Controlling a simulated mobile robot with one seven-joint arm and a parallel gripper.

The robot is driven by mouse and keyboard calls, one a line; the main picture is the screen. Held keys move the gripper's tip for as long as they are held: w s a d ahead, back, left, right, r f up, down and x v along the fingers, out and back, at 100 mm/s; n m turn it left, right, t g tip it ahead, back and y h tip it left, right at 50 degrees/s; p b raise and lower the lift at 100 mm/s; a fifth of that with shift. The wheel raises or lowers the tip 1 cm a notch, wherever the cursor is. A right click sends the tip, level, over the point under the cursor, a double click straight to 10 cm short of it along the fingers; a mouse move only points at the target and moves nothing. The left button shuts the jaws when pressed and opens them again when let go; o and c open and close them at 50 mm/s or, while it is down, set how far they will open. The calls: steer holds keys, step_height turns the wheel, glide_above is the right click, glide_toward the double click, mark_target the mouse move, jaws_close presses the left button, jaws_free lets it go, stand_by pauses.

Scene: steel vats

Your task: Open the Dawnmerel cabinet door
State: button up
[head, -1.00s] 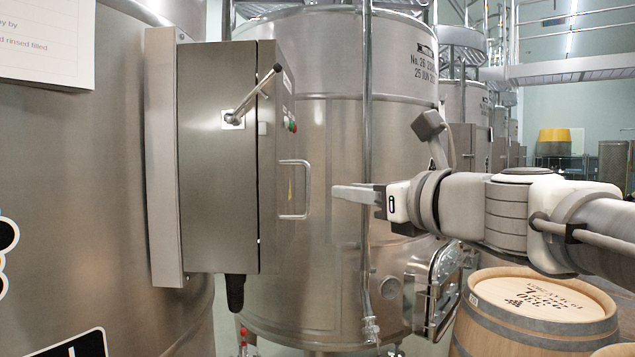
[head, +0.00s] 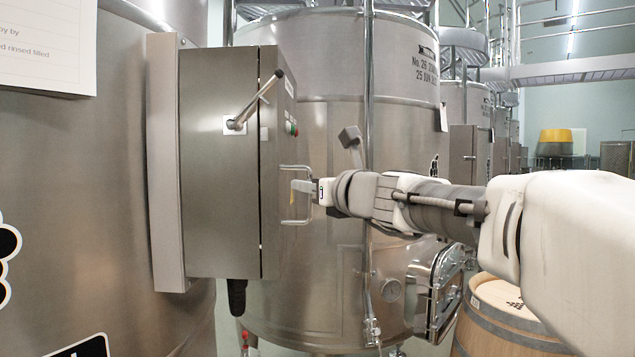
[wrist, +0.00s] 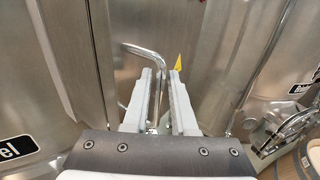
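The steel cabinet (head: 218,190) is fixed to the vat at the left in the head view. Its door looks shut. A U-shaped bar handle (head: 283,222) stands out from the narrow right-hand face; the handle also shows in the wrist view (wrist: 133,47). My gripper (head: 302,186) is at this handle, at about its mid-height. Whether a finger touches the bar cannot be told. The Dawnmerel name is not fully readable; a label (wrist: 14,148) ends in "el".
A lever (head: 256,103) sticks out from the cabinet's broad face. Red and green buttons (head: 291,128) sit above the bar handle. A large vat (head: 330,270) and a vertical pipe (head: 368,100) stand close behind. A barrel (head: 500,320) stands at lower right.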

steer(key=shift+x, duration=1.35)
jaws_close()
stand_by(0.5)
